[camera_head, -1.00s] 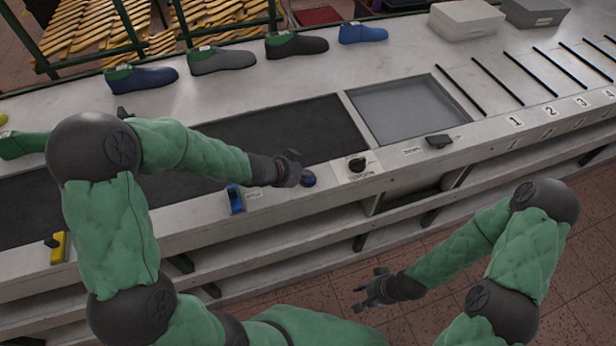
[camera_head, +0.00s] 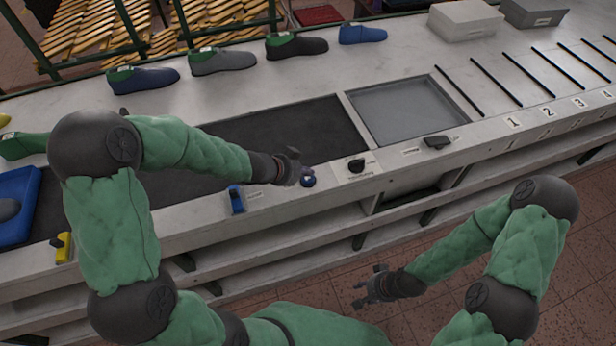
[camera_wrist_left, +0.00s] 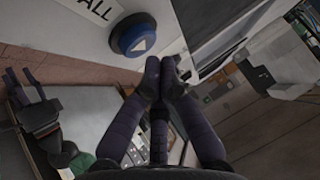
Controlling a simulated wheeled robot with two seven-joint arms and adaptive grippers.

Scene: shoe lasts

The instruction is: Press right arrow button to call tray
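The round blue button (camera_head: 308,181) sits on the front ledge of the counter, and in the left wrist view it shows a white arrow (camera_wrist_left: 138,44) beside a label ending in "ALL". My left gripper (camera_head: 301,177) is right beside the button, and its fingertips (camera_wrist_left: 165,72) are together and empty, close to its rim. I cannot tell whether they touch it. A blue tray (camera_head: 30,198) with a grey item on it stands on the dark belt at the far left. My right gripper (camera_head: 366,290) hangs open and empty in front of the counter.
A blue switch (camera_head: 236,199), a black knob (camera_head: 356,165) and a yellow-based lever (camera_head: 63,247) are along the front ledge. Several shoe lasts stand along the back. A recessed grey panel (camera_head: 405,110) lies right of the dark belt (camera_head: 300,130).

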